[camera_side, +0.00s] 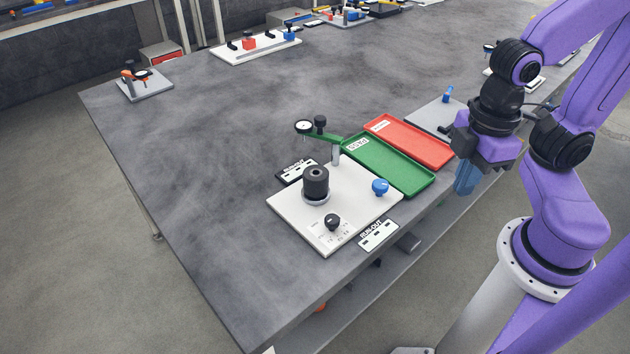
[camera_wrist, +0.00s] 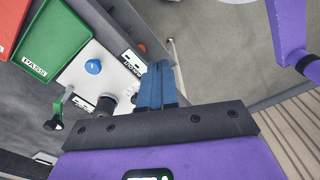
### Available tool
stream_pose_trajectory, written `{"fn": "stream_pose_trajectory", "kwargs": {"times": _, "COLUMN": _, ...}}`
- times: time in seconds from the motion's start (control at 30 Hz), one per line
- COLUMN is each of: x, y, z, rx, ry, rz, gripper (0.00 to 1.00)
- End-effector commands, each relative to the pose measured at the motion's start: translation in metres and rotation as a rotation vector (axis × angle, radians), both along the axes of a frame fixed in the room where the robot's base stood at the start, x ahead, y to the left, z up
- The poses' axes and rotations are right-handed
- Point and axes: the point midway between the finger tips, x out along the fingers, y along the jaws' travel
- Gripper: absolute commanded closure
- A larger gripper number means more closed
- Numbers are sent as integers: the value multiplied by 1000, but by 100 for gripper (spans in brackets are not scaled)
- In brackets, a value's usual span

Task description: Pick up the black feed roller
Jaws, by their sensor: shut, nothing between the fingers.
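The black feed roller (camera_side: 315,180) stands upright on a round metal seat on the white plate (camera_side: 285,218), near the middle of the side view. In the wrist view, a dark round shape beside the plate's edge, partly cut off by my gripper body, looks like the roller (camera_wrist: 107,103). My gripper (camera_side: 466,186) is well to the right of the roller, above the table's right edge. Its blue fingers are together and empty, and they also show in the wrist view (camera_wrist: 158,85).
A green tray (camera_side: 428,184) marked PASS and a red tray (camera_side: 443,161) lie between my gripper and the plate. A dial gauge on a green arm (camera_side: 327,139) stands behind the roller. A blue knob (camera_side: 380,187) and black knob (camera_side: 333,222) rise from the plate.

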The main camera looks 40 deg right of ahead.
Motion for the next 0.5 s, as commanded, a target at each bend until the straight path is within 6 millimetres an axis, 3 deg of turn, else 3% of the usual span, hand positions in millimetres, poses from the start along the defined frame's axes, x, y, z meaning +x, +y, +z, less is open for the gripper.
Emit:
{"fn": "stream_pose_trajectory", "kwargs": {"times": 0.17, "x": 0, "y": 0, "z": 0, "rx": 0, "ry": 0, "rz": 0, "gripper": 97}}
{"fn": "stream_pose_trajectory", "kwargs": {"times": 0.4, "x": 0, "y": 0, "z": 0, "rx": 0, "ry": 0, "rz": 0, "gripper": 19}}
{"fn": "stream_pose_trajectory", "kwargs": {"times": 0.43, "x": 0, "y": 0, "z": 0, "rx": 0, "ry": 0, "rz": 0, "gripper": 12}}
{"fn": "stream_pose_trajectory", "kwargs": {"times": 0.5, "x": 0, "y": 0, "z": 0, "rx": 0, "ry": 0, "rz": 0, "gripper": 12}}
